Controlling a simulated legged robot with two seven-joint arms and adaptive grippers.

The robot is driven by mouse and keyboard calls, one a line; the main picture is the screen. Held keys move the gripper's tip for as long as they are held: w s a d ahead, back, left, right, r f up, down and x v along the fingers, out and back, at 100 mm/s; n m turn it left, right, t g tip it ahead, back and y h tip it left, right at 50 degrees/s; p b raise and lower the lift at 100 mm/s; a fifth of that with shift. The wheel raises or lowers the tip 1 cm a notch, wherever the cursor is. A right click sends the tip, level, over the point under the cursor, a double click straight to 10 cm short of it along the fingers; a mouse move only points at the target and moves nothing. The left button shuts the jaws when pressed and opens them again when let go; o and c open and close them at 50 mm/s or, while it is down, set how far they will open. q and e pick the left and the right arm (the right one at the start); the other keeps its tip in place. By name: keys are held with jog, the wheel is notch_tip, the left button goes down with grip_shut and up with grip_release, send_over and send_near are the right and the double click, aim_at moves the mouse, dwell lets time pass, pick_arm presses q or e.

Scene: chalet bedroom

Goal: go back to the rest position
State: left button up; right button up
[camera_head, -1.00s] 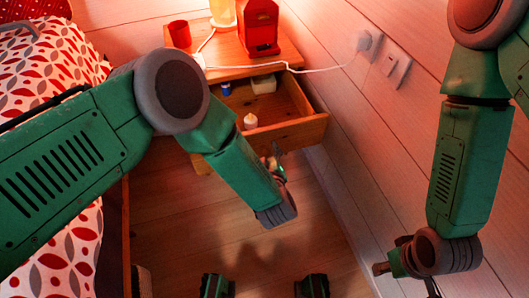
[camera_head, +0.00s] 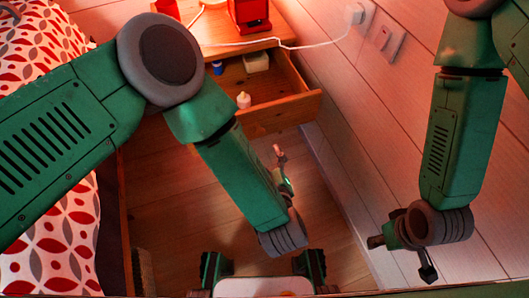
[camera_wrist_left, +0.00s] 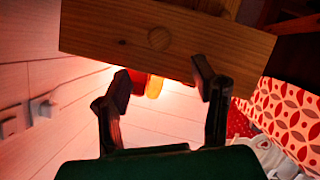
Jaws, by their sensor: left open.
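My left gripper (camera_head: 282,168) is in front of and below the open drawer (camera_head: 285,122) in the head view. In the left wrist view its two fingers (camera_wrist_left: 162,85) are spread with nothing between them. The drawer's wooden front with a round knob (camera_wrist_left: 158,39) shows beyond the fingertips; I cannot tell the exact gap. My right gripper (camera_head: 405,256) hangs at the lower right near the wall, seen from above. Its fingers are partly hidden by the wrist, so its opening is unclear.
The drawer holds a small white bottle (camera_head: 243,100), a blue item (camera_head: 217,68) and a pale box (camera_head: 256,62). A red lantern (camera_head: 249,14) stands on the nightstand (camera_head: 215,35). The bed (camera_head: 45,245) is at left, the wall (camera_head: 345,165) at right. Floor (camera_head: 180,215) lies between.

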dwell(0.4)
pick_arm(q)
jog(key=s+a+f+m+g+h, duration=0.1)
jog(key=s+a+f+m+g, duration=0.15)
jog(key=a, duration=0.45)
jog(key=s+a+f+m+g+h, duration=0.1)
jog(key=s+a+f+m+g, duration=0.2)
jog(key=a, duration=0.4)
jog(key=s+a+f+m+g+h, duration=0.1)
jog(key=s+a+f+g, duration=0.2)
jog(key=a, duration=0.4)
jog(key=s+a+r+m+g+y, duration=0.1)
jog(key=s+a+r+g, duration=0.25)
jog(key=s+a, duration=0.55)
notch_tip(320, 180, up, 13)
jog(key=s+g+p, duration=0.1)
jog(key=s+p, duration=0.1)
jog(key=p, duration=1.1)
jog(key=shift+s+d, duration=0.15)
jog(key=shift+d, duration=0.1)
